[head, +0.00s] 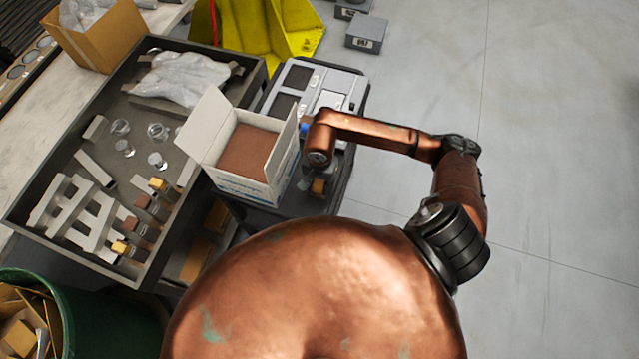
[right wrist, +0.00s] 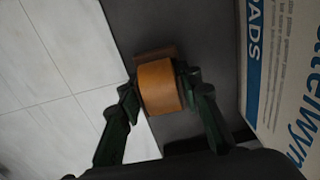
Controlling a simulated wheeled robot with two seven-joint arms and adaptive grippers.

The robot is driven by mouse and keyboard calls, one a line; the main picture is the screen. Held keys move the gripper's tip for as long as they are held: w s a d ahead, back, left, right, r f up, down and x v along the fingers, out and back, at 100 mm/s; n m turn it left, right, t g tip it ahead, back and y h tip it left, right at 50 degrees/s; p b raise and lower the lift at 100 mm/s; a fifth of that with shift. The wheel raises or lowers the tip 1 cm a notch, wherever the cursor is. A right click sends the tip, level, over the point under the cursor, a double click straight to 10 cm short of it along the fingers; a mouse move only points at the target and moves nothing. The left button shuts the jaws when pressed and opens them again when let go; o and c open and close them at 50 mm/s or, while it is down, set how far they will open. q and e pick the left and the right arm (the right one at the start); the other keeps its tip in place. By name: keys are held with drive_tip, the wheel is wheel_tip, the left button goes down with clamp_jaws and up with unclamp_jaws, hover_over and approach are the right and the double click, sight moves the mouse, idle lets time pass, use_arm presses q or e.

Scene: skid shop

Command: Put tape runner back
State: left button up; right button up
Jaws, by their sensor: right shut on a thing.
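The tape runner, an orange roll with a brown part behind it (right wrist: 158,88), sits between the fingers of my right gripper (right wrist: 160,85) in the right wrist view. The green-black fingers are shut on its two sides. In the head view a small bit of orange (head: 318,187) shows just below my right wrist, beside the open white box. The wrist hides most of the gripper there. Whether the tape runner touches the dark surface under it, I cannot tell. My left gripper is not in view.
The open white box (head: 228,186) with brown contents stands close left of my right wrist; its printed side (right wrist: 285,70) is near in the wrist view. A grey tray (head: 200,85) holds cups, small blocks and white pieces. A green bin (head: 35,285) is lower left. Clear floor lies right.

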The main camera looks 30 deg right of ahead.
sight(319, 183)
drive_tip(key=shift+f, duration=0.1)
drive_tip(key=shift+f, duration=0.15)
drive_tip(key=o, duration=1.3)
drive_tip(key=shift+r, duration=0.2)
drive_tip(key=shift+r, duration=0.25)
wheel_tip(319, 183, up, 12)
drive_tip(key=shift+s+a+f+b, duration=0.1)
drive_tip(key=shift+s+f+b, duration=0.1)
drive_tip(key=shift+b, duration=0.55)
drive_tip(key=shift+a, duration=0.1)
